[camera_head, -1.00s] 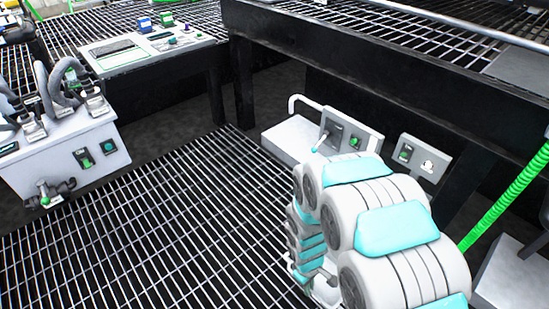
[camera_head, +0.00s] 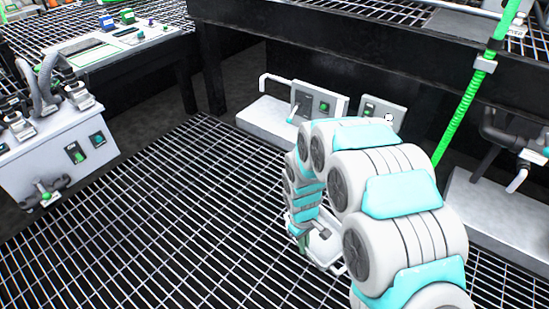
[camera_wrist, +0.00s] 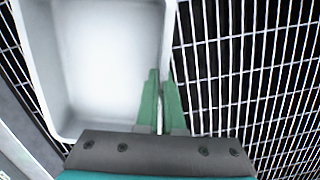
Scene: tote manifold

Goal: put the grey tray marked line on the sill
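A pale grey tray (camera_wrist: 105,60) fills the upper left of the wrist view, with its empty inside facing the camera. My gripper (camera_wrist: 161,85) has its two green fingers close together, one on each side of the tray's right wall, pinching it. In the head view the tray (camera_head: 326,248) shows in part beside my gripper (camera_head: 304,243), above the grating floor and partly behind my arm. I see no "line" mark on the tray. I cannot tell which surface is the sill.
A grey cabinet with hoses (camera_head: 52,140) stands at left, near a control desk (camera_head: 118,47). A black bench frame (camera_head: 340,62) crosses the back, with a low white box (camera_head: 268,121) beneath. A green hose (camera_head: 457,118) rises at right. The grating floor (camera_head: 150,220) is clear at centre-left.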

